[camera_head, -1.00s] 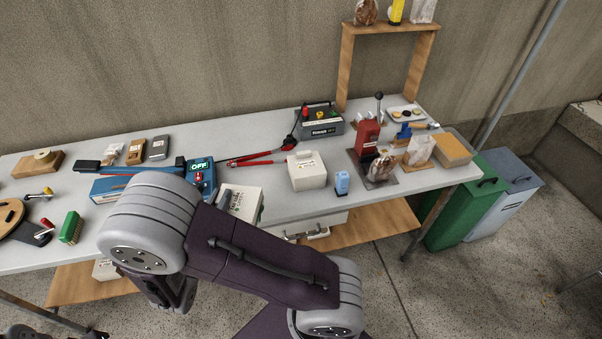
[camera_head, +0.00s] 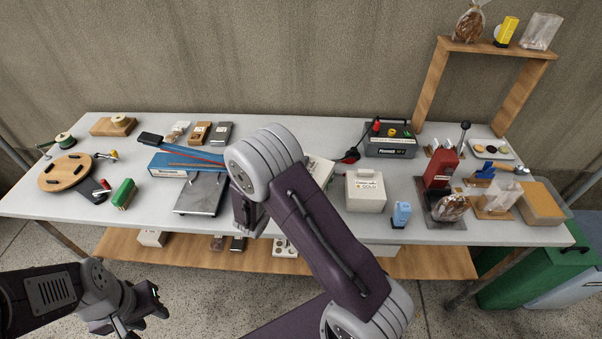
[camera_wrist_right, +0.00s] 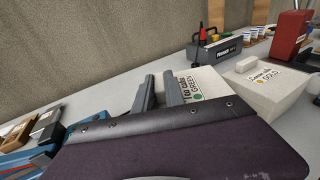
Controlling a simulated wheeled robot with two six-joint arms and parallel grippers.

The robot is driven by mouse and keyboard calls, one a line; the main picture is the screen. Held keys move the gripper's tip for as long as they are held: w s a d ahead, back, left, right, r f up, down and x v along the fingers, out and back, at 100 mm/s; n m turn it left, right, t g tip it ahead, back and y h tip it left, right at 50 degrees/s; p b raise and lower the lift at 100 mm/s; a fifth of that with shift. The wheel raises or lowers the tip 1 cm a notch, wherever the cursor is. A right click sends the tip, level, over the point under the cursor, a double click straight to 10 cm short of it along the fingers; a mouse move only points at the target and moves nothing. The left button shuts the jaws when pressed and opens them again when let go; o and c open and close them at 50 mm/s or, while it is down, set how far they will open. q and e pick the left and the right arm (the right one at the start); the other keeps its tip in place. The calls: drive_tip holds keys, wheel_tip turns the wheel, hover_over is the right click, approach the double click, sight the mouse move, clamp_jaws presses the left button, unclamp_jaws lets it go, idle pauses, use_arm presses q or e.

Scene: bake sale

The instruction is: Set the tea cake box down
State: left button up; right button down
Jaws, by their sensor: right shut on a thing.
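The tea cake box is white with a label reading GREEN. It shows in the head view (camera_head: 322,171), partly behind my right arm, and in the wrist view (camera_wrist_right: 207,82). My right gripper (camera_wrist_right: 163,92) is shut on its near left side. The box is low over the table (camera_head: 275,228) or on it; its underside is hidden, so I cannot tell which. A similar white box marked GOLD (camera_head: 366,193) stands just right of it. My left gripper (camera_head: 138,312) is in front of the table at the lower left, away from the boxes; its finger gap is unclear.
A flat metal plate (camera_head: 201,194) and a blue case (camera_head: 175,166) lie left of my right arm. A grey power unit (camera_head: 390,147) stands behind the boxes. A small blue bottle (camera_head: 401,214) and a red press (camera_head: 440,168) stand to the right.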

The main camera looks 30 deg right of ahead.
drive_tip(key=shift+f, duration=0.25)
wheel_tip(320, 180, down, 3)
drive_tip(key=shift+f+b, duration=0.1)
drive_tip(key=shift+b, duration=0.2)
drive_tip(key=shift+w+f, duration=0.1)
drive_tip(key=shift+f, duration=0.1)
drive_tip(key=shift+f, duration=0.15)
drive_tip(key=c, duration=1.4)
unclamp_jaws()
